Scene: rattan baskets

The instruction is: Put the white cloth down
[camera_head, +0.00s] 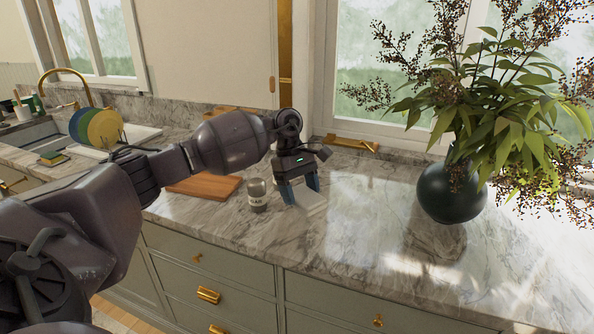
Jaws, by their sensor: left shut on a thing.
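My left gripper (301,188) reaches over the marble counter with its fingers pointing down. It is shut on the white cloth (312,200), a small pale folded piece between and below the blue-grey fingertips. The cloth is at or very near the counter top (370,225); I cannot tell whether it touches. Part of the cloth is hidden by the fingers. My right gripper is not in view.
A glass jar (257,196) stands just left of the gripper. A wooden board (205,186) lies behind my arm. A dark vase (450,192) with leafy branches stands at the right. Plates (103,129) and a sink are at the far left. The counter between gripper and vase is clear.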

